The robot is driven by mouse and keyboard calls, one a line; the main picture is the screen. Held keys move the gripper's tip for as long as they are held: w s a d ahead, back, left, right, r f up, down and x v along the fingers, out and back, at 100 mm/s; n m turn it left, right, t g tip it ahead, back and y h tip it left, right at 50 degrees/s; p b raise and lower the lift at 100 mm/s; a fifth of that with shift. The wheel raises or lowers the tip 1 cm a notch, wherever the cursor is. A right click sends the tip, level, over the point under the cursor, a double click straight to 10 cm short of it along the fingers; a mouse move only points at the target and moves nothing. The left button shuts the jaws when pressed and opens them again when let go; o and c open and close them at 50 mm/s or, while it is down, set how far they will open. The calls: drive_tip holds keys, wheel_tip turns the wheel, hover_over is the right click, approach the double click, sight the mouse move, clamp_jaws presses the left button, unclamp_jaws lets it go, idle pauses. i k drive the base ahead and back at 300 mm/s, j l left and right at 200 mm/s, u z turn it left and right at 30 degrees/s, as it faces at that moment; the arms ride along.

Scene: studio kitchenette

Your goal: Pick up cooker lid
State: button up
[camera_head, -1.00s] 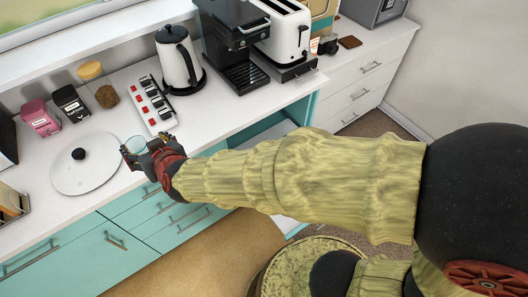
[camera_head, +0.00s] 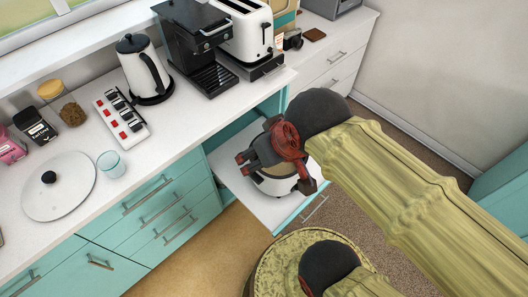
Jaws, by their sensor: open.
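A round white lid (camera_head: 72,184) with a black knob lies flat on the counter at the left. A pot-like cooker (camera_head: 272,184) with a pale body sits on the pulled-out white shelf (camera_head: 259,205) below the counter. My gripper (camera_head: 245,168) is over the cooker, its fingers open and pointing left. I see nothing held between them. The gripper hides much of the cooker's top, so I cannot tell whether it is covered or whether the fingers touch it. The lid on the counter is well to the left of my gripper.
A small glass (camera_head: 111,165) stands right of the lid. A power strip (camera_head: 121,116), kettle (camera_head: 145,70), coffee machine (camera_head: 195,45) and toaster (camera_head: 243,32) line the counter's back. A jar (camera_head: 70,110) and small boxes stand at left. The front counter strip is mostly clear.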

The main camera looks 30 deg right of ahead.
sight(58, 186)
drive_tip(key=u, duration=1.35)
drive_tip(key=z, duration=2.05)
drive_tip(key=u, duration=2.05)
drive_tip(key=i+j+z, duration=0.3)
drive_tip(key=i+j, duration=0.7)
drive_tip(key=i, duration=0.1)
